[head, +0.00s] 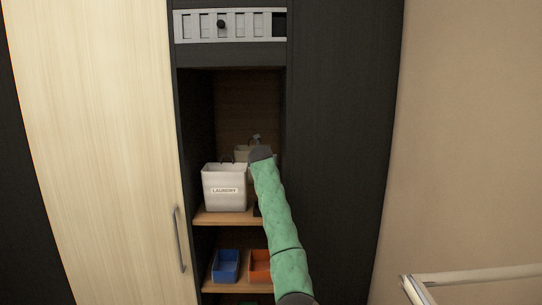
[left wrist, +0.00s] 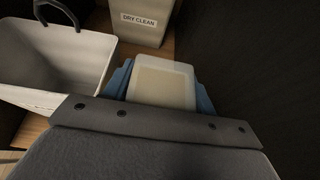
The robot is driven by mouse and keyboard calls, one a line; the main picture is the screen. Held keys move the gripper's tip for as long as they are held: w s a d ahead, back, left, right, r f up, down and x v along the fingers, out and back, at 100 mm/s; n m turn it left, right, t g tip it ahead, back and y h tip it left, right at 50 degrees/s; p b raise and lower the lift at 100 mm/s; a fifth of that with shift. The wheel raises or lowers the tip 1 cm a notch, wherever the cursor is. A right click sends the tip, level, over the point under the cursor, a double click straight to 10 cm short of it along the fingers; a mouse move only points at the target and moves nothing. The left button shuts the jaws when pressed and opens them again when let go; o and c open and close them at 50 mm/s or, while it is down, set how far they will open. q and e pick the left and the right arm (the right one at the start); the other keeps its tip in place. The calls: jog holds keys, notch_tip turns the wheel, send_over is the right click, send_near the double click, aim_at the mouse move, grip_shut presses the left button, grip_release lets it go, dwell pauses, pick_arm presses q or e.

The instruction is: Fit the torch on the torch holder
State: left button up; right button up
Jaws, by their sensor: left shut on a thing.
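My left gripper (left wrist: 161,68) is shut on a pale, cream-coloured block-like thing (left wrist: 162,86), held between its blue fingers in the left wrist view. I cannot tell whether this thing is the torch. In the head view my green arm reaches into the open closet, and its dark wrist end hides the gripper and what it holds. No torch or torch holder can be made out for certain. My right gripper is not in view.
A white LAUNDRY bin (head: 225,188) stands on the wooden shelf (head: 228,218), left of my arm. A DRY CLEAN bin (left wrist: 145,20) stands behind. Blue (head: 226,266) and orange (head: 260,266) trays sit below. A slotted panel (head: 230,26) is above. Dark walls flank the opening.

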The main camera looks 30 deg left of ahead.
pick_arm(q)
jog(key=shift+s+a+r, duration=0.1)
jog(key=shift+a+r, duration=0.2)
jog(key=shift+r, duration=0.05)
jog(key=shift+f, duration=3.45)
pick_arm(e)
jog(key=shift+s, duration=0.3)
pick_arm(q)
jog(key=shift+d+r, duration=0.1)
jog(key=shift+d, duration=0.05)
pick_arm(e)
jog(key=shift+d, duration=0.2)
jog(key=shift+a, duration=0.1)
pick_arm(q)
jog(key=shift+f+b, duration=0.75)
jog(key=shift+f, duration=0.9)
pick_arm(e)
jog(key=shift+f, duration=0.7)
pick_arm(q)
jog(key=o, duration=1.5)
jog(key=shift+f, duration=0.1)
jog(key=shift+o, duration=0.2)
